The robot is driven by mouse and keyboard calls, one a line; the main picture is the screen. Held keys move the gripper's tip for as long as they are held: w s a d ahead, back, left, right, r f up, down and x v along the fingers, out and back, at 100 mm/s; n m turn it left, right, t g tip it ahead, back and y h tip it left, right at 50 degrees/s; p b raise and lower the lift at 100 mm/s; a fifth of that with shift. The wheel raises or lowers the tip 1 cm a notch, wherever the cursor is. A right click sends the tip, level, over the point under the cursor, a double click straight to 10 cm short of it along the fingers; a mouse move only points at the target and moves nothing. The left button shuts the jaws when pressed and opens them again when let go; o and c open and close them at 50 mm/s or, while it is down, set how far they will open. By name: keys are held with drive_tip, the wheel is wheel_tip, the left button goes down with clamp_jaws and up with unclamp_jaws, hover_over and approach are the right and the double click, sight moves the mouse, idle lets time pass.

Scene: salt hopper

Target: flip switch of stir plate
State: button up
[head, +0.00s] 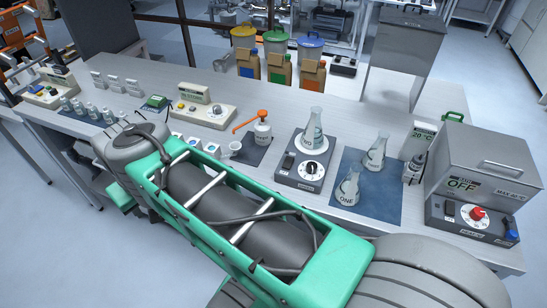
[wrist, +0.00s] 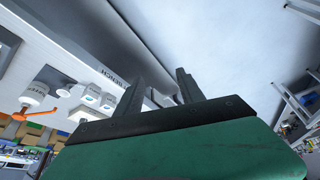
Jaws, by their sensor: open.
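The stir plate (head: 305,177) is a dark grey box on the bench. A conical flask (head: 312,130) with liquid stands on its top. Its sloped front has a dark switch (head: 288,161) at the left and a round white-ringed knob (head: 313,169) to the right of it. I cannot tell the switch's position. My gripper (wrist: 160,88) shows in the wrist view with two dark fingers apart and nothing between them. It is beside the bench edge and away from the stir plate, which I cannot make out in that view. In the head view my arm hides the gripper.
A bottle with an orange pump (head: 262,130) stands left of the stir plate. Right of it, a blue mat (head: 350,200) holds two flasks. A grey lidded bath (head: 484,180) with an OFF display stands at the far right. My arm crosses in front of the bench.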

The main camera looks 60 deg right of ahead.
drive_tip(key=s+d+f+m+g+h+b, duration=0.1)
drive_tip(key=d+f+m+b, duration=0.15)
drive_tip(key=d, duration=0.55)
drive_tip(key=s+d+f+m+h+b, duration=0.15)
drive_tip(key=d+m, duration=0.25)
drive_tip(key=d, duration=0.4)
drive_tip(key=m+g+b, duration=0.3)
drive_tip(key=m+b, duration=0.1)
drive_tip(key=m, duration=0.4)
approach(288, 162)
drive_tip(key=shift+n+t+h, duration=0.3)
drive_tip(key=shift+n+h, duration=0.05)
drive_tip(key=shift+h, duration=0.2)
drive_tip(key=x, duration=0.7)
drive_tip(key=shift+s+a+f+p, duration=0.2)
drive_tip(key=shift+a+f+p, duration=0.05)
drive_tip(key=shift+f+p, duration=0.15)
drive_tip(key=shift+c, duration=0.4)
clamp_jaws()
